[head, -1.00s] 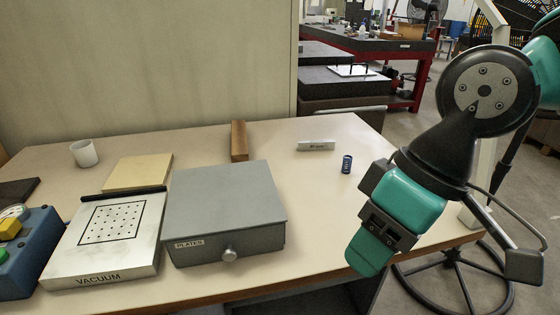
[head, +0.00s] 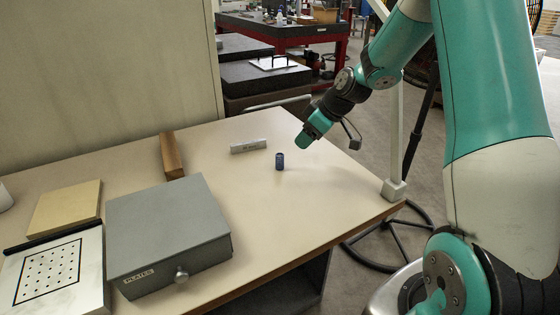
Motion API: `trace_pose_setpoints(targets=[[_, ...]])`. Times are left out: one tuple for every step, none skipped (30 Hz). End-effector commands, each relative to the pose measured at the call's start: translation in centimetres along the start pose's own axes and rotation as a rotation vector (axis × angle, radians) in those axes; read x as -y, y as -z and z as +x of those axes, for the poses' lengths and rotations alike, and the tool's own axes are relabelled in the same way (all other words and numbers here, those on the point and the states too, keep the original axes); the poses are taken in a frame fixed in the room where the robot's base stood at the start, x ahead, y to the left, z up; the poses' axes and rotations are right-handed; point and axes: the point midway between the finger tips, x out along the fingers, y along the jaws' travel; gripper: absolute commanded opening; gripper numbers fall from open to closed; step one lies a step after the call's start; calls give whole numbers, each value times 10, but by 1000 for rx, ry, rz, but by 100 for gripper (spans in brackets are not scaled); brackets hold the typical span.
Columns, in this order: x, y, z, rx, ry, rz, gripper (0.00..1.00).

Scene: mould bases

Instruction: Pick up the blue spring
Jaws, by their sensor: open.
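The blue spring (head: 280,161) stands upright on the beige table, right of the middle of the head view. It is a small dark blue cylinder. My gripper (head: 303,141) is above the table, just up and to the right of the spring, and apart from it in the picture. Its teal end points down and to the left. The gap between the fingers is hard to make out at this size, and nothing shows held in it.
A small grey labelled block (head: 248,146) lies behind and left of the spring. A wooden bar (head: 172,155), a grey PLATES box (head: 165,225), a tan board (head: 65,208) and a white perforated plate (head: 92,275) are farther left. The table (head: 285,215) is clear in front of the spring.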

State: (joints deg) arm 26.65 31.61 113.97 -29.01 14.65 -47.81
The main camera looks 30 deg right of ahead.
Motion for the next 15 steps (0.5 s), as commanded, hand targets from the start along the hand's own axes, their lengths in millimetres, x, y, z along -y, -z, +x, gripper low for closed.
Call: trace_pose_setpoints(targets=[[2,1,12,3,6,0,58],[1,1,19,3,6,1,58],[2,1,28,4,6,1,58],[2,1,35,4,5,0,58],[2,1,41,4,5,1,58],[2,1,50,3,5,1,58],[2,1,55,3,5,0,58],[2,1,61,3,5,0,58],[1,2,66,2,3,0,58],[1,1,71,2,3,1,58],[1,1,74,2,3,1,58],[1,1,77,2,2,1,58],[1,1,79,2,1,0,58],[1,1,81,1,1,0,58],[1,2,83,1,0,0,58]])
